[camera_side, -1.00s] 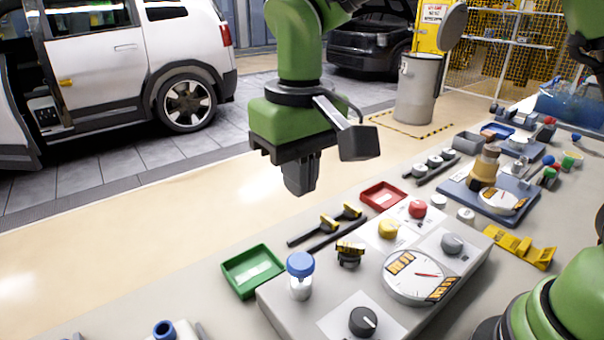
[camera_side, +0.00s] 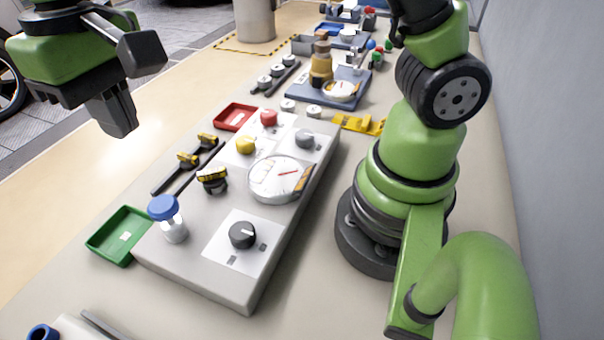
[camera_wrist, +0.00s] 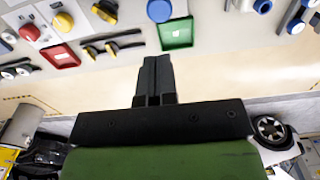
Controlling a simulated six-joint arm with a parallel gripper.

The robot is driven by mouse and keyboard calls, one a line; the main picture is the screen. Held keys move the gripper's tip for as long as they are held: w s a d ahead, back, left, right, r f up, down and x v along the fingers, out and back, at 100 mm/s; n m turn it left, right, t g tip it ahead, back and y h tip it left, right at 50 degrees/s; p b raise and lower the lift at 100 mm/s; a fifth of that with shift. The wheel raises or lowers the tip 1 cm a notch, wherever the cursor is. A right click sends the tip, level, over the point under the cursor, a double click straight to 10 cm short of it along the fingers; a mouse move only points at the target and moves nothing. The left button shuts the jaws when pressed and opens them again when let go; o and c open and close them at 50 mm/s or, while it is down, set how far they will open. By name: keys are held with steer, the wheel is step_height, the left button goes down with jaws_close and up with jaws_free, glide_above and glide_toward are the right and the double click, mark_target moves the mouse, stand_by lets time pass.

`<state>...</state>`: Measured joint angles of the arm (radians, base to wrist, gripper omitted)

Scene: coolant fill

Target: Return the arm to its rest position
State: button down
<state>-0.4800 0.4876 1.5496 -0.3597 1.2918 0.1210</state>
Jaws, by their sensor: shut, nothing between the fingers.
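My gripper (camera_side: 118,122) is shut and empty. It hangs in the air at the upper left of the side view, apart from everything on the bench. In the wrist view its shut fingers (camera_wrist: 155,62) point toward the bench edge, near the green tray. The grey control panel (camera_side: 205,270) stands on the bench, with a round gauge (camera_side: 280,178), a black knob (camera_side: 242,235), a yellow button (camera_side: 246,145) and a red button (camera_side: 268,118).
A yellow bracket (camera_side: 358,124) lies behind the panel.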

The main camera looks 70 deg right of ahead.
stand_by(0.3)
steer(key=s+d+r+m+t+y, duration=0.1)
steer(key=s+d+r+m+t, duration=0.1)
steer(key=s+d, duration=0.4)
steer(key=s+d+r+m+t+y, duration=0.1)
steer(key=s+d+r+m+t, duration=0.1)
steer(key=s+d+r+t, duration=0.3)
steer(key=s+d+r, duration=0.1)
steer(key=s, duration=0.3)
steer(key=shift+s+d, duration=0.2)
steer(key=shift+d, duration=0.2)
stand_by(0.9)
